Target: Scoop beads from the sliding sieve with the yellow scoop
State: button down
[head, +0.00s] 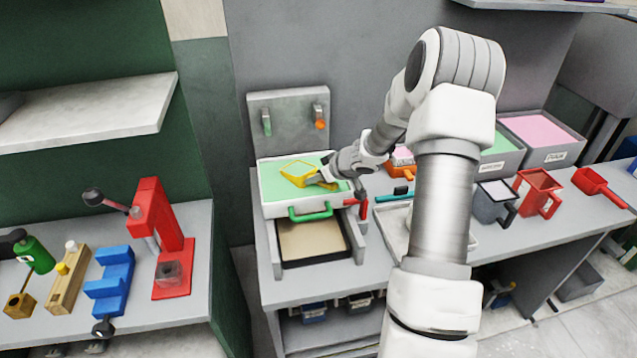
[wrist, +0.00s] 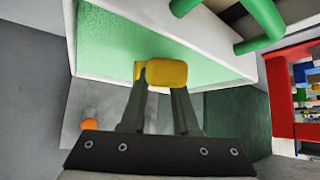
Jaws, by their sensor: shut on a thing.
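The sliding sieve (head: 265,208) is a white box with a green front handle (head: 310,214), filled with light green beads (head: 274,183). My gripper (head: 324,181) is shut on the scoop's yellow handle. In the wrist view my two fingers (wrist: 160,88) close on the yellow handle (wrist: 166,73), with the green beads (wrist: 110,42) and the white sieve wall (wrist: 230,65) beyond. The scoop's bowl is hidden in the wrist view.
A tan-bottomed tray (head: 313,241) lies below the sieve. A red-handled tool (head: 363,207) stands close at its right. A pink-bead bin (head: 545,131), a grey scoop (head: 491,205) and a red scoop (head: 537,193) stand further right. A red press (head: 160,225) is on the left bench.

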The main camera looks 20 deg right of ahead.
jog(key=shift+w+a+f, duration=0.2)
jog(key=shift+w+a, duration=0.05)
jog(key=shift+w, duration=0.35)
jog(key=shift+w+f+b, duration=0.1)
jog(key=shift+b, duration=0.5)
jog(key=shift+d+t+b, duration=0.1)
jog(key=shift+t+b, duration=0.2)
jog(key=s+t+b, duration=0.1)
jog(key=b, duration=0.2)
jog(key=s+r+t+y+b, duration=0.1)
jog(key=b, duration=0.3)
jog(key=shift+d+r+b, duration=0.1)
jog(key=shift+d+b, duration=0.2)
jog(key=shift+t+y, duration=0.3)
jog(key=shift+t, duration=0.4)
jog(key=shift+s+d+r+p, duration=0.1)
jog(key=shift+s+r+p, duration=0.35)
jog(key=shift+r, duration=0.6)
jog(key=shift+s+d+r+p, duration=0.1)
jog(key=shift+s+r+p, duration=0.1)
jog(key=shift+r+p, duration=0.6)
jog(key=shift+s+d+r+p, duration=0.1)
jog(key=shift+s+r+p, duration=0.2)
jog(key=shift+r, duration=1)
